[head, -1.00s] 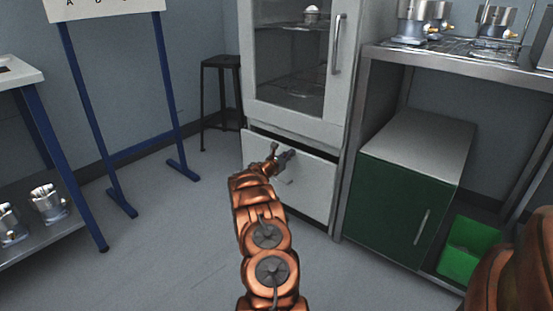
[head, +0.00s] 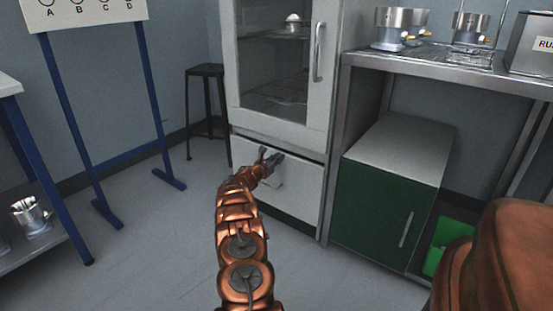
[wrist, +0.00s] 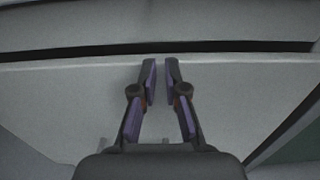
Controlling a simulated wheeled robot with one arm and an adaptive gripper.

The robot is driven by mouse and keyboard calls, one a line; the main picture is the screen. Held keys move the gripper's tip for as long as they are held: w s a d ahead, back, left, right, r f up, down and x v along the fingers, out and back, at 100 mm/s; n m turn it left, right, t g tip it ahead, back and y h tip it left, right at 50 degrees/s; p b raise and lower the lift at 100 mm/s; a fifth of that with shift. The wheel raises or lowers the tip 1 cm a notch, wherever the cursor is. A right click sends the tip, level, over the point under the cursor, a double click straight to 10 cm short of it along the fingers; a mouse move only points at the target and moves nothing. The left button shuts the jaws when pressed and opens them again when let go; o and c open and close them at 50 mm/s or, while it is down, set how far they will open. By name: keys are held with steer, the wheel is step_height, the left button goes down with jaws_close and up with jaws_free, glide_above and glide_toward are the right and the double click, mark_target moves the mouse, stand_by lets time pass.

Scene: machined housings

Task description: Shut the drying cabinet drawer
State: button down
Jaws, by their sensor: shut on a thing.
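The drying cabinet (head: 240,122) is a tall pale cabinet with a glazed door. Its drawer (head: 302,190) is the pale front below the door. A thin dark gap runs along the drawer's top edge, and the front looks nearly flush with the cabinet. My gripper (head: 267,158) is at the middle of the drawer front. In the wrist view my gripper (wrist: 161,82) has its fingers close together against the drawer front (wrist: 60,100), shut on the drawer handle. The handle is mostly hidden by the gripper.
A green-doored cabinet (head: 385,205) stands right of the drying cabinet, under a steel bench (head: 350,58). A green bin (head: 440,240) is beside it. A dark stool (head: 205,72) and a blue-legged board (head: 85,14) stand left. The floor (head: 150,240) in front is clear.

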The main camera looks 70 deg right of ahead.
steer(key=shift+s+d+r, duration=0.15)
steer(key=shift+s+d, duration=0.05)
steer(key=shift+s, duration=0.45)
steer(key=w+p+v, duration=0.1)
steer(key=p+v, duration=0.2)
steer(key=v, duration=1.1)
steer(key=shift+w+a, duration=0.2)
